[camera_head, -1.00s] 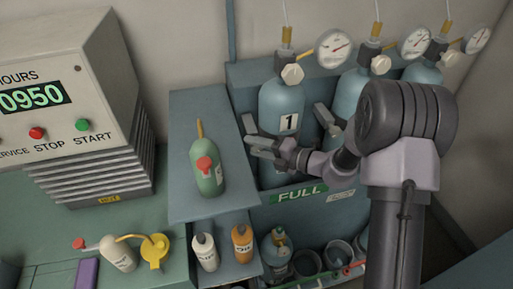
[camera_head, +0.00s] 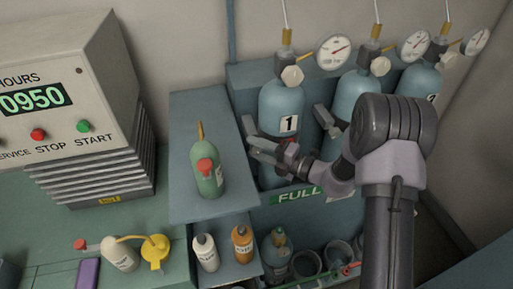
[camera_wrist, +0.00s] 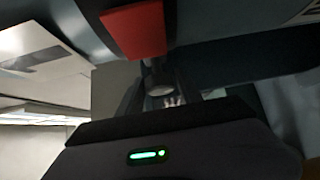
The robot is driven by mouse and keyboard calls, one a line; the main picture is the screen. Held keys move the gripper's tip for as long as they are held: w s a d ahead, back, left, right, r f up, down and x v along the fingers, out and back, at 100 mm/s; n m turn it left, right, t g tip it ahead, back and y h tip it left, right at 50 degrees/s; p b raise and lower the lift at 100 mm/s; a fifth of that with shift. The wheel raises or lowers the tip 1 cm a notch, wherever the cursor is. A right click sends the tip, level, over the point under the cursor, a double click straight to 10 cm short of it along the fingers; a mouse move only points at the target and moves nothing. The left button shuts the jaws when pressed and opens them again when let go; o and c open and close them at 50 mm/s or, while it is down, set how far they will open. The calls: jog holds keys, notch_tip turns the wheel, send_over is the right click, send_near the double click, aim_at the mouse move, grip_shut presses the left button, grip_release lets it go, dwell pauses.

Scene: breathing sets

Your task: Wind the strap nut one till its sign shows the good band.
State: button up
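Cylinder one (camera_head: 280,105) is a blue bottle with a "1" label, standing in the blue-grey rack at the left. My gripper (camera_head: 264,145) is at its front, just below the label, and covers the strap area there. In the wrist view a small silvery round piece (camera_wrist: 160,90), perhaps the strap nut, lies between my dark fingers (camera_wrist: 160,104). I cannot tell whether they grip it. A red plate (camera_wrist: 135,28), perhaps the sign, shows just above it. No good band is visible on it.
Two more blue cylinders (camera_head: 353,92) with gauges stand to the right. A green bottle (camera_head: 207,168) stands on the shelf left of my gripper. Small bottles (camera_head: 205,252) and open cups (camera_head: 307,263) sit below.

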jog(key=p+v, duration=0.3)
jog(key=v, duration=1.4)
jog(key=shift+d+p, duration=0.2)
jog(key=shift+p, duration=0.15)
